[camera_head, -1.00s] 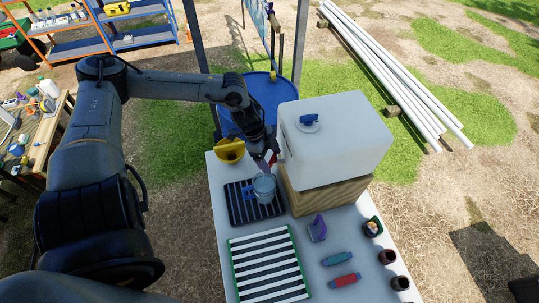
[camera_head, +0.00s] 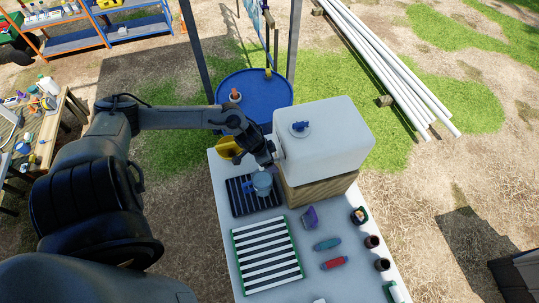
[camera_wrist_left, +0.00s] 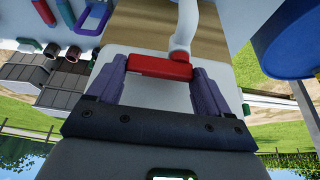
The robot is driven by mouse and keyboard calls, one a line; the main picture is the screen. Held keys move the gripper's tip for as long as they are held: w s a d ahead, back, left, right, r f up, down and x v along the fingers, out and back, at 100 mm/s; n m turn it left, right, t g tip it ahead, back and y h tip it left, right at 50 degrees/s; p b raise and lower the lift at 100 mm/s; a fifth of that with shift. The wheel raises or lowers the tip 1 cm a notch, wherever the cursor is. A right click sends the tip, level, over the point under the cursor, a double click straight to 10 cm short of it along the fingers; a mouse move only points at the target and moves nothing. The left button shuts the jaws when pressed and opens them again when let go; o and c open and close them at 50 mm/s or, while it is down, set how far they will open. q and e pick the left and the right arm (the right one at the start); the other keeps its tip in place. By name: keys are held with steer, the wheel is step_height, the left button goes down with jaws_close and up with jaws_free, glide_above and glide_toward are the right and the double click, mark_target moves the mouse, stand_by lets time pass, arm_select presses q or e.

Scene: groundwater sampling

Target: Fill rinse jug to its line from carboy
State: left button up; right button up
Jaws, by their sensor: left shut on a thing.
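The white carboy (camera_head: 335,140) lies on a wooden block at the back of the table, with a blue cap on top. Its red tap handle (camera_wrist_left: 160,67) and white spout (camera_wrist_left: 183,40) show in the left wrist view. My left gripper (camera_head: 274,160) is at the carboy's left face, its purple fingers shut on the red tap handle. The clear jug (camera_head: 262,183) with a blue handle stands upright on the black slatted tray (camera_head: 239,205), just below the gripper. Its water level and line are too small to tell. My right gripper is not in view.
A yellow funnel (camera_head: 227,147) is behind the tray and a blue drum (camera_head: 262,90) behind the table. A green-edged striped rack (camera_head: 266,255) lies in front. A purple item (camera_head: 309,217), teal (camera_head: 327,244) and red (camera_head: 334,263) tubes and dark cups are to the right.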

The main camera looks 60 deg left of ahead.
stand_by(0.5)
arm_select(q)
steer(key=o, duration=0.8)
steer(key=shift+r, duration=0.1)
steer(key=shift+v, duration=5.25)
steer(key=shift+s, duration=0.1)
